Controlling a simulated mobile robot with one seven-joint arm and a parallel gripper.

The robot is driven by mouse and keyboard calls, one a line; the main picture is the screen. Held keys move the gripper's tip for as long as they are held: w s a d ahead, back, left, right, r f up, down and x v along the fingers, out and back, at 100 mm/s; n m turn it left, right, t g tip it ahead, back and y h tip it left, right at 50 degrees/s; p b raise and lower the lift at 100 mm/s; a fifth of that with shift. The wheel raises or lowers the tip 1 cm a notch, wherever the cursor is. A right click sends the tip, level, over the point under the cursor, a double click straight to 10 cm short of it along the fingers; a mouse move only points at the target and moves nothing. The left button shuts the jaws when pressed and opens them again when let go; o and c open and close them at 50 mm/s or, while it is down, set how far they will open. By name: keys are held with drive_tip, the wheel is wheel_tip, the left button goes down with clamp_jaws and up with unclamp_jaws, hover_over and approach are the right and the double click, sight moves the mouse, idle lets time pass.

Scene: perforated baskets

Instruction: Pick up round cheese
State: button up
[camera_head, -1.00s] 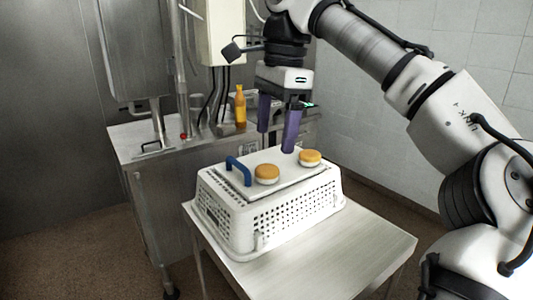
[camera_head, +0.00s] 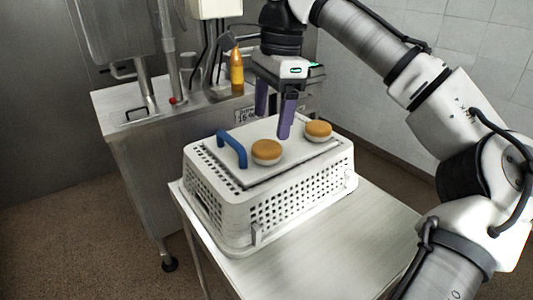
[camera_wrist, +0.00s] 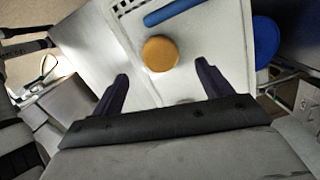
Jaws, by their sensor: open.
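Two round cheeses with orange-brown tops and pale sides rest on the flat white top of a perforated basket (camera_head: 228,212). The left cheese (camera_head: 267,152) lies beside a blue handle (camera_head: 232,148); the right cheese (camera_head: 318,131) is near the far right edge. My gripper (camera_head: 273,120) points down with its purple fingers apart and empty, above the board and just behind the left cheese in the head view. In the wrist view a cheese (camera_wrist: 160,53) near the blue handle (camera_wrist: 172,12) lies just beyond the open fingertips (camera_wrist: 162,75). The other cheese is mostly or wholly hidden there.
The basket stands on a metal table (camera_head: 330,235) with clear room at its front right. A steel counter (camera_head: 125,105) behind holds an orange bottle (camera_head: 237,72). A blue round object (camera_wrist: 265,40) shows at the right of the wrist view.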

sight(267, 145)
drive_tip(key=shift+s+a+f+p, duration=0.1)
drive_tip(key=shift+a+f+p, duration=0.2)
drive_tip(key=shift+f, duration=1.2)
drive_tip(key=shift+s+a+f+p, duration=0.1)
drive_tip(key=shift+f+p, duration=0.3)
drive_tip(key=shift+f, duration=1.1)
drive_tip(key=shift+c, duration=0.5)
drive_tip(key=c, duration=1)
drive_tip(key=shift+r, duration=0.15)
drive_tip(key=shift+r+p, duration=3.1)
drive_tip(key=shift+r, duration=6.8)
